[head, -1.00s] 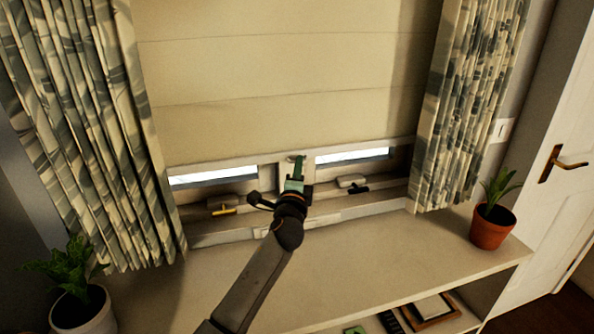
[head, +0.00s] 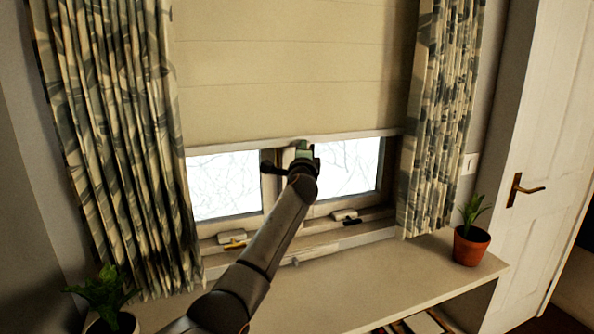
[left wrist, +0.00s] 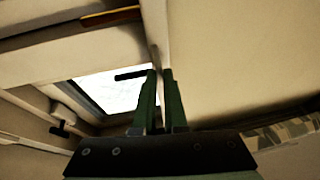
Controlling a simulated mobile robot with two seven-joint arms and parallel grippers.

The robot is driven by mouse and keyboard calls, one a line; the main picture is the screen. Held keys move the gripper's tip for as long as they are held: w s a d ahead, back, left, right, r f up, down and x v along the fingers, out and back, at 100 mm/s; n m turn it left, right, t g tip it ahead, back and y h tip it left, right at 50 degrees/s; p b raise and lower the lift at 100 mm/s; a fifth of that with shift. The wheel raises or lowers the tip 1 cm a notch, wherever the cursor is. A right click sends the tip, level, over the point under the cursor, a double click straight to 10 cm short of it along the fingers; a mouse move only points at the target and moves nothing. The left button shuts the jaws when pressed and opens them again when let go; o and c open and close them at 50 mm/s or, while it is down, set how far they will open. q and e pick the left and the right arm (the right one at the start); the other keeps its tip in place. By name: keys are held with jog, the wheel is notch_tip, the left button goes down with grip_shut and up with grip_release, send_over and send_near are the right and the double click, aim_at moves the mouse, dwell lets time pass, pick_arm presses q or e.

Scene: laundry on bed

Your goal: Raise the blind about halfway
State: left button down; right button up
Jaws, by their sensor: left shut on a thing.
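The beige blind (head: 300,75) hangs in the window, its pale bottom bar (head: 225,148) level across the panes. A strip of bright glass shows below it on both sides of the middle post. My left gripper (head: 302,148) is at the middle of the bottom bar, shut on it. In the left wrist view, the green fingers of my left gripper (left wrist: 161,88) close at the bar's edge, with the blind cloth (left wrist: 235,60) to the right. The exact contact at the fingertips is partly hidden. My right gripper is not in view.
Patterned curtains hang at the left (head: 115,150) and right (head: 440,120) of the window. Potted plants stand on the sill shelf (head: 400,270), one at right (head: 471,245) and one at lower left (head: 108,295). A white door (head: 535,130) is at the right.

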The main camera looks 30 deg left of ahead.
aim_at(304, 86)
pick_arm(q)
notch_tip(304, 86, up, 8)
jog(key=p, duration=0.3)
jog(key=shift+r, duration=0.2)
notch_tip(304, 86, up, 6)
jog(key=shift+f+p, duration=0.25)
jog(key=shift+p, duration=0.15)
jog(key=shift+r, duration=0.65)
jog(key=c, duration=1)
grip_release()
jog(key=shift+f, duration=0.1)
jog(key=shift+b+v, duration=2.3)
jog(key=shift+v, duration=3.95)
